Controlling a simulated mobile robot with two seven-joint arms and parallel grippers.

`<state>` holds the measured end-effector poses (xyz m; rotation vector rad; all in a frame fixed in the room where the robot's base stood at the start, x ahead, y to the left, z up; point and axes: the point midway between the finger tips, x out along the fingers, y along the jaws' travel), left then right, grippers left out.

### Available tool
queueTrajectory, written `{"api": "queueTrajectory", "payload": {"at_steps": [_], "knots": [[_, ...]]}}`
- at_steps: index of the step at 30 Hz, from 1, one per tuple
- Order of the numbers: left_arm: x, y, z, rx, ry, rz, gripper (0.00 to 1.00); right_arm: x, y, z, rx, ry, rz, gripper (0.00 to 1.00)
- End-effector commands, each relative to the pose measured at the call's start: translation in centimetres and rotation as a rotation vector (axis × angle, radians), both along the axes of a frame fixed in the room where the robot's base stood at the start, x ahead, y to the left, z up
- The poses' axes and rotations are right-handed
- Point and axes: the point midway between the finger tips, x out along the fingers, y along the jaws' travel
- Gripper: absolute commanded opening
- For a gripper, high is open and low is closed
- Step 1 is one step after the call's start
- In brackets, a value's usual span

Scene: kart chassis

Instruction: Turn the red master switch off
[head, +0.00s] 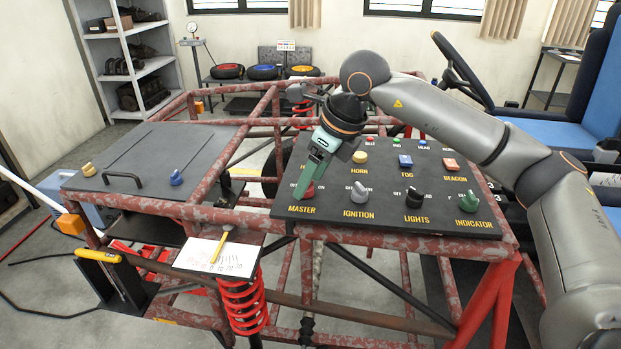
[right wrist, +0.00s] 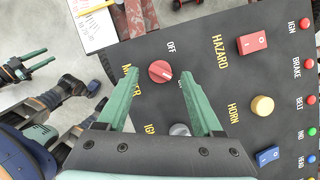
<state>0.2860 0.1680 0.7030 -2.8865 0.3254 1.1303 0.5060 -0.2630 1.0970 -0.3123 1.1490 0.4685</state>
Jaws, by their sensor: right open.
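The red master switch (right wrist: 160,71) is a round knob on the dark switch panel (right wrist: 130,55). A pale mark on it points to the lower right in the right wrist view, away from the OFF label. In the head view the red knob (head: 309,190) is partly hidden behind a finger, above the MASTER label. My right gripper (head: 318,180) is open over the panel's near left corner. In the right wrist view its green fingertips (right wrist: 159,76) are on either side of the knob, with a gap. My left gripper (right wrist: 48,58) shows at the left, open and empty.
The grey ignition knob (head: 359,192) is close to the right of the master switch. The yellow horn button (head: 360,157) is behind. A white paper (head: 200,254) lies left of the panel.

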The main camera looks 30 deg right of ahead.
Motion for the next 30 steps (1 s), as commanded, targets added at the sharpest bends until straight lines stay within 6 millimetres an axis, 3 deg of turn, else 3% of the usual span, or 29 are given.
{"api": "queueTrajectory", "payload": {"at_steps": [12, 30], "knots": [[0.01, 0.0, 0.05, 0.0, 0.0, 0.0, 0.5, 0.29, 0.16, -0.84, 0.0, 0.0, 0.0, 0.66], [0.0, -0.01, 0.05, 0.0, 0.0, 0.0, 0.5, 0.27, 0.16, -0.77, 0.0, 0.0, 0.0, 0.0]]}}
